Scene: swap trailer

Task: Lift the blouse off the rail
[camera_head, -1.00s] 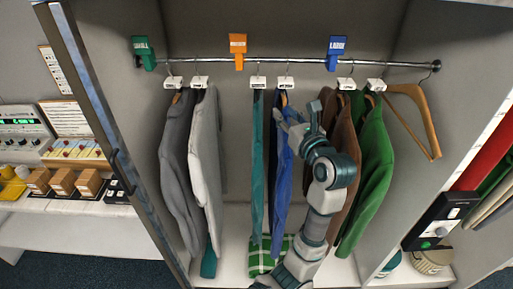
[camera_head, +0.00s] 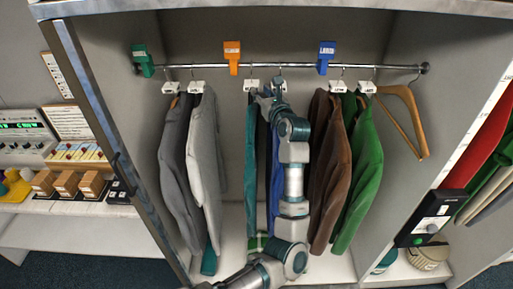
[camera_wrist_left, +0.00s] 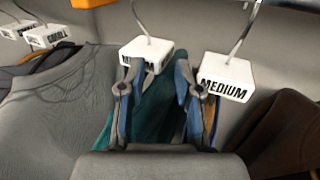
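A teal garment (camera_head: 251,170) and a blue garment (camera_head: 275,185) hang side by side mid-rail; I cannot tell which one is the blouse. Both are narrow, seen nearly edge-on. The rail (camera_head: 380,67) runs across the wardrobe. My left gripper (camera_head: 268,101) is at shoulder height of these two, just below their hanger tags, and its arm hides much of the blue one. In the wrist view its fingers (camera_wrist_left: 157,90) stand apart, with teal cloth (camera_wrist_left: 155,115) showing between and behind them. A white MEDIUM tag (camera_wrist_left: 226,77) is just right of them. My right gripper is not in view.
Grey garments (camera_head: 205,160) hang to the left, brown (camera_head: 330,165) and green (camera_head: 362,180) ones close to the right. An empty wooden hanger (camera_head: 408,115) hangs at the right end. Green, orange (camera_head: 232,56) and blue (camera_head: 326,57) markers sit on the rail.

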